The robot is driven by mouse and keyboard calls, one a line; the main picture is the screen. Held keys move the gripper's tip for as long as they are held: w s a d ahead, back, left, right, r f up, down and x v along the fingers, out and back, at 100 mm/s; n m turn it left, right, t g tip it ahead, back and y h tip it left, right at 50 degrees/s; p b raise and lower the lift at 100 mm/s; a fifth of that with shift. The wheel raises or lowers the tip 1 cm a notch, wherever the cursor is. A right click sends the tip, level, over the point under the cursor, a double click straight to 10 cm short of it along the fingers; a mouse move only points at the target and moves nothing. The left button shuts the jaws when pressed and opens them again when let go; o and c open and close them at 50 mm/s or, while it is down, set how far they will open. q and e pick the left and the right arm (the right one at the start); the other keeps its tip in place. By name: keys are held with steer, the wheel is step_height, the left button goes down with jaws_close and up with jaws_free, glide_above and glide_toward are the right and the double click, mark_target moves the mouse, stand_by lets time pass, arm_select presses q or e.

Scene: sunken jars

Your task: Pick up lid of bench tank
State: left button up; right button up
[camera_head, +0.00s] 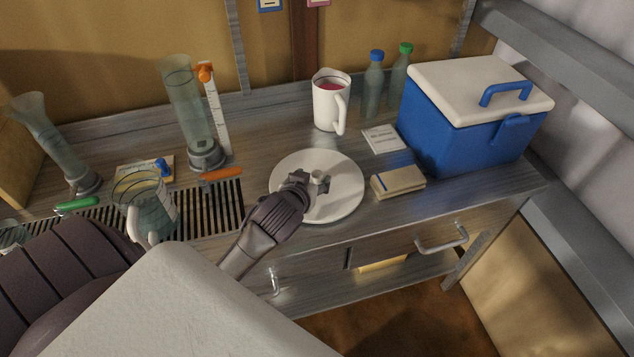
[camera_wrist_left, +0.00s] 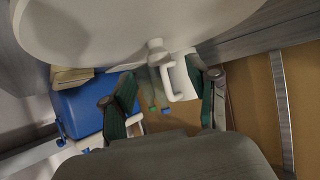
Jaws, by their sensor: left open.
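The lid of the bench tank is a white round disc (camera_head: 345,196) lying flat on the bench, with a small pale knob (camera_head: 318,177) at its middle. The tank under it is hidden. My left gripper (camera_head: 313,186) is low over the disc, close to the knob, its fingers apart and empty. In the left wrist view the disc (camera_wrist_left: 120,25) fills the top, and the knob (camera_wrist_left: 155,44) shows near the gap between the open fingers (camera_wrist_left: 170,80). I cannot tell whether the fingers touch the knob. My right gripper is not in view.
A white jug (camera_head: 326,105) with red liquid stands behind the disc. A tan box (camera_head: 398,181) and a blue cooler (camera_head: 455,140) are to the right. A glass jug (camera_head: 143,205), a slotted grate (camera_head: 215,205) and a tall cylinder (camera_head: 187,105) are to the left.

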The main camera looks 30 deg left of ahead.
mark_target(316, 177)
arm_select(q)
steer(key=x, duration=0.5)
steer(key=shift+s+f, duration=0.1)
steer(key=shift+f, duration=0.15)
jaws_close()
